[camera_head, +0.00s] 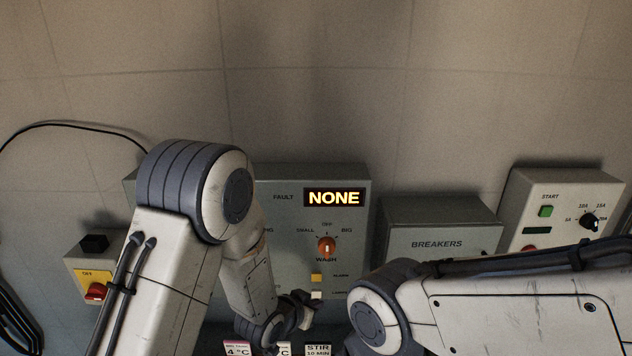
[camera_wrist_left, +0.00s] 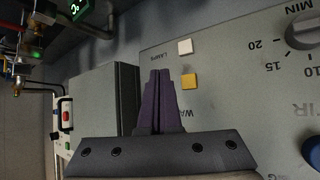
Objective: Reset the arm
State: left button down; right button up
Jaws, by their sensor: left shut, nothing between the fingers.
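My left arm comes in from the left in the head view and bends down in front of the grey control panel (camera_head: 280,180). My left gripper (camera_head: 300,306) is low in front of the panel, beside the white lamps button (camera_head: 317,294) and partly hidden by its own wrist. In the left wrist view the two dark fingers (camera_wrist_left: 160,75) are together with nothing between them. The panel (camera_wrist_left: 225,60) lies to their right, with the yellow button (camera_wrist_left: 189,81) and the white button near the fingertips. My right arm crosses the lower right; its gripper is out of view.
The fault display (camera_head: 334,198) reads NONE. A breakers box (camera_head: 440,232) and a start box (camera_head: 545,205) stand to the right. Pipework (camera_wrist_left: 30,60) shows in the wrist view.

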pick_arm(q)
jog(key=s+a+r+g+y+b, duration=0.1)
jog(key=s+r+g, duration=0.1)
jog(key=s, duration=0.7)
jog(key=s+a+r+g+y+b, duration=0.2)
jog(key=s+r+g, duration=0.1)
jog(key=s, duration=0.7)
jog(key=s+a+r+m+g+y+b, duration=0.1)
jog(key=s+g, duration=0.3)
jog(key=s, duration=0.6)
jog(key=shift+s+a+r+b, duration=0.2)
jog(key=shift+r+b, duration=0.45)
jog(key=shift+r, duration=0.1)
